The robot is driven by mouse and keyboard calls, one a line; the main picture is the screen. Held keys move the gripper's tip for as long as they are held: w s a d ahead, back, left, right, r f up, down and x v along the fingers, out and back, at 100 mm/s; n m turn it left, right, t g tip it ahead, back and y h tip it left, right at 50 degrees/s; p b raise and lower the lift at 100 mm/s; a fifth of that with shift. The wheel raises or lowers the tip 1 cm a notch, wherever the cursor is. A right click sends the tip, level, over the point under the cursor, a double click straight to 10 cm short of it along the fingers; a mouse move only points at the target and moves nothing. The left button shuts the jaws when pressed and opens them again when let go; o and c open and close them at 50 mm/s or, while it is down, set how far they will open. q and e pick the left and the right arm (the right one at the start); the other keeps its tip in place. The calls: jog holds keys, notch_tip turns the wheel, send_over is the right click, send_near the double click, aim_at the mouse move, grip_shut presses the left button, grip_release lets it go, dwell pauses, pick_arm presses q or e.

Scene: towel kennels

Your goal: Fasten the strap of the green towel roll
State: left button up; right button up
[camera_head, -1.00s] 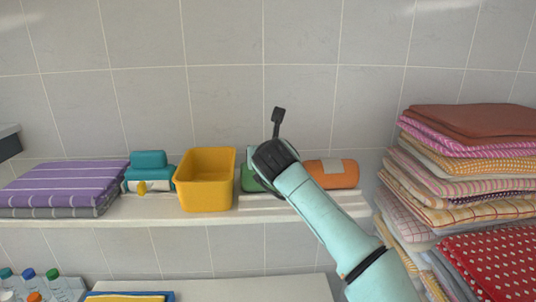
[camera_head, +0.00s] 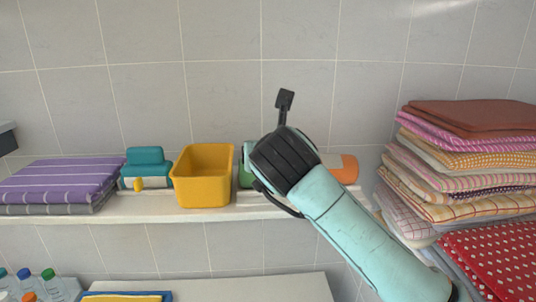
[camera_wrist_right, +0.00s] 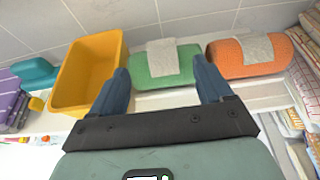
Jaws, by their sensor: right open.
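The green towel roll (camera_wrist_right: 150,72) lies on the shelf in the right wrist view, with a pale strap (camera_wrist_right: 163,58) across its top and front. I cannot tell whether the strap's end is fastened. My right gripper (camera_wrist_right: 162,82) is open and empty, its two blue fingers apart and pointing toward the roll, one toward each end of it. I see no clear contact. In the head view my right wrist hides nearly all of the green roll (camera_head: 246,176) and the fingers.
A yellow bin (camera_head: 203,180) stands just left of the green roll. An orange roll (camera_wrist_right: 250,68) with a pale strap lies to its right. Folded towels (camera_head: 460,160) are stacked at the right. Purple towels (camera_head: 62,180) and teal items (camera_head: 147,168) are further left. A tiled wall is behind.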

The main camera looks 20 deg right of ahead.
jog(key=shift+s+a+r, duration=0.15)
jog(key=shift+s+r, duration=0.15)
jog(key=shift+s, duration=0.3)
